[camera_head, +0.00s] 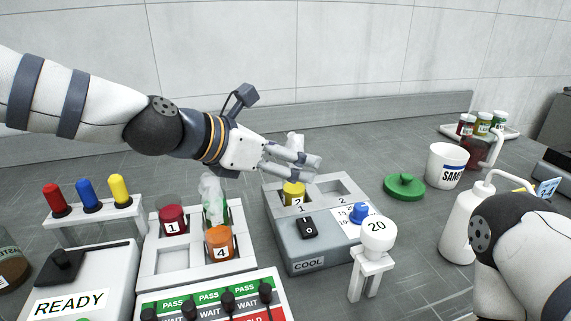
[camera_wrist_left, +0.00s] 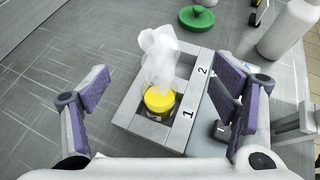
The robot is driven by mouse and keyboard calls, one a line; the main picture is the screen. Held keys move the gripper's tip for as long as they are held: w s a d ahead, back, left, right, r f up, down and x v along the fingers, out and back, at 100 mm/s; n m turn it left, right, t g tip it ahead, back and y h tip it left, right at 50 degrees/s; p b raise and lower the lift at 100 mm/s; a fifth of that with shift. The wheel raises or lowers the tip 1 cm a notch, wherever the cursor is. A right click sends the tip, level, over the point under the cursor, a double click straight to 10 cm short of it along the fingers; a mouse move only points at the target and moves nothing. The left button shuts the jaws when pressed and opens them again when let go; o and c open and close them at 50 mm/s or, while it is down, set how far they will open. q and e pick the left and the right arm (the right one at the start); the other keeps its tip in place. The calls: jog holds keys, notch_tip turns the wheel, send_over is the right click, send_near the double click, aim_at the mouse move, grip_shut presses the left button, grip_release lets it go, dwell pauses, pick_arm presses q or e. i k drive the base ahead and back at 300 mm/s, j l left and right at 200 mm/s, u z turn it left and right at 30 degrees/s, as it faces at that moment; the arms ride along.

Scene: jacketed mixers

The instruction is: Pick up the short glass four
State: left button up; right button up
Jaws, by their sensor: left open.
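A short jar with an orange lid and the label 4 (camera_head: 219,243) sits in the front right slot of the white rack (camera_head: 152,268) in the head view. My left gripper (camera_head: 312,166) is open and empty, to the right of the rack, above the grey COOL unit (camera_head: 290,247). A yellow-lidded jar (camera_head: 293,193) sits in slot 1 of that unit, below the gripper. The left wrist view shows the yellow lid (camera_wrist_left: 159,99) between and beyond the open fingers (camera_wrist_left: 163,80). My right gripper is out of view.
A pale, wispy plume (camera_head: 212,196) stands over the rack behind jar 4. Another plume (camera_wrist_left: 160,55) rises by the yellow jar. A switch panel (camera_head: 215,298) lies in front of the rack.

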aim_at(217, 227)
jog(key=k, duration=1.5)
